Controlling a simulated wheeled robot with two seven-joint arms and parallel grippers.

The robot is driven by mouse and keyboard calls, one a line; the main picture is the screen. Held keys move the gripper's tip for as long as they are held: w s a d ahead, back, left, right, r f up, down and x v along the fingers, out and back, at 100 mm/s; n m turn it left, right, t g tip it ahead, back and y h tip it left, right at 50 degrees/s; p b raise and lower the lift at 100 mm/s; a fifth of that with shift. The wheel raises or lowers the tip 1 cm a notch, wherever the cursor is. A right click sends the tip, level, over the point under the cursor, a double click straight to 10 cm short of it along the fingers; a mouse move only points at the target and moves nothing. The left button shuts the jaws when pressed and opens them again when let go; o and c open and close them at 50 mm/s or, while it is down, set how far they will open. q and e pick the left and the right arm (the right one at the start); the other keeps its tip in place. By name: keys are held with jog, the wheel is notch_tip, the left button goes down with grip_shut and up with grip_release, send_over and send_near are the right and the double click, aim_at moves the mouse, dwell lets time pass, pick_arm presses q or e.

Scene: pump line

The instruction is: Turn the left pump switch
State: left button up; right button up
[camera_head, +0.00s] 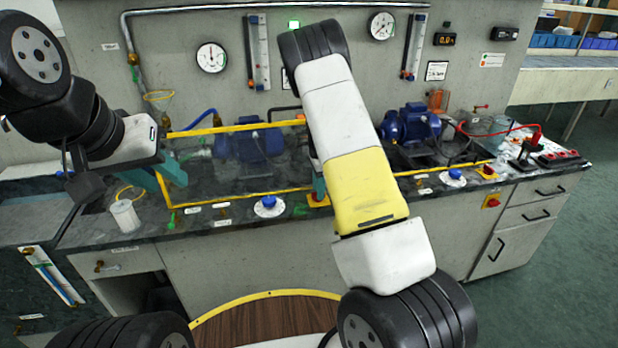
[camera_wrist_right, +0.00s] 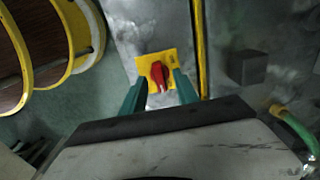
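The left pump switch is a red knob on a square yellow plate. In the right wrist view the knob (camera_wrist_right: 158,76) lies between the two teal fingers of my right gripper (camera_wrist_right: 160,78). The gripper is open, with a visible gap on each side of the knob; I cannot tell how deep the fingers reach. In the head view the switch (camera_head: 317,201) is partly hidden behind my right arm, and only a little teal of that gripper shows. My left gripper (camera_head: 157,176) is open and empty at the bench's left end, left of the yellow frame.
A yellow-edged frame (camera_head: 240,193) surrounds the left blue pump (camera_head: 252,143). A blue-knobbed dial (camera_head: 269,205) is left of the switch. A white cup (camera_head: 125,216) stands near my left gripper. Another red-on-yellow switch (camera_head: 486,171) is by the right pump (camera_head: 412,123).

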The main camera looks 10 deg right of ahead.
jog(key=shift+f, duration=0.4)
grip_shut()
